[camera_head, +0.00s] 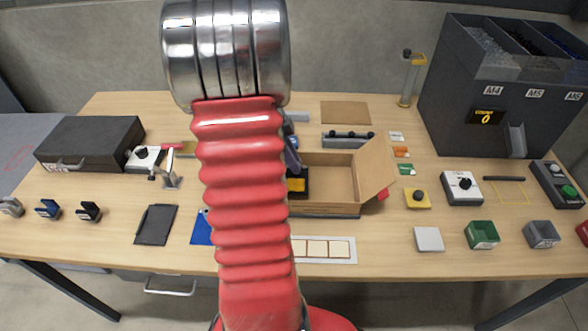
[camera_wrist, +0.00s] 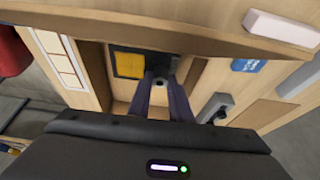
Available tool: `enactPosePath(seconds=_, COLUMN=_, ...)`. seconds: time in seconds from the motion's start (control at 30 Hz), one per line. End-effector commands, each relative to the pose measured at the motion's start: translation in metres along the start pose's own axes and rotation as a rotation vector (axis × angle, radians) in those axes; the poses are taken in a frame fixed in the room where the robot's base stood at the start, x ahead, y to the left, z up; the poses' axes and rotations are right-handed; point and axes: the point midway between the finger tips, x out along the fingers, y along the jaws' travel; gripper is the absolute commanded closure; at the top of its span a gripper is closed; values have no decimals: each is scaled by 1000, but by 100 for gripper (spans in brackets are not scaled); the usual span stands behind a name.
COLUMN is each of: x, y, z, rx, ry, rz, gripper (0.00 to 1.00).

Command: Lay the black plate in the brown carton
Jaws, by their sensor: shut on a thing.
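The brown carton (camera_head: 343,211) stands open on the table right of my arm, its right flap spread outward. The black plate (camera_head: 303,173), with a yellow patch, shows at the carton's left part, partly hidden by my red arm sleeve. In the wrist view the black plate (camera_wrist: 120,48) is at my gripper (camera_wrist: 162,78), whose two dark fingers are shut on it. Carton board (camera_wrist: 130,30) spans the top of that view. I cannot tell whether the plate touches the carton's floor. My gripper (camera_head: 291,158) is mostly hidden in the head view.
A dark tablet-like slab (camera_head: 155,225) and a blue sheet (camera_head: 201,228) lie left of my arm. A white-framed strip (camera_head: 340,250) lies in front of the carton. A grey rail (camera_head: 346,141) lies behind it. A tall grey dispenser (camera_head: 470,100) stands at the back right.

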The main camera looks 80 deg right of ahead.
Motion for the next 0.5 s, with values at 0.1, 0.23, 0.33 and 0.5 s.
enactPosePath(seconds=0.1, x=1, y=0, z=0, rx=0, ry=0, rz=0, gripper=100)
enactPosePath(seconds=0.23, x=12, y=1, z=4, rx=-1, ry=0, rz=3, gripper=100)
enactPosePath(seconds=0.33, x=24, y=1, z=9, rx=-1, ry=1, rz=4, gripper=100)
enactPosePath(seconds=0.5, x=35, y=0, z=14, rx=1, ry=0, rz=1, gripper=100)
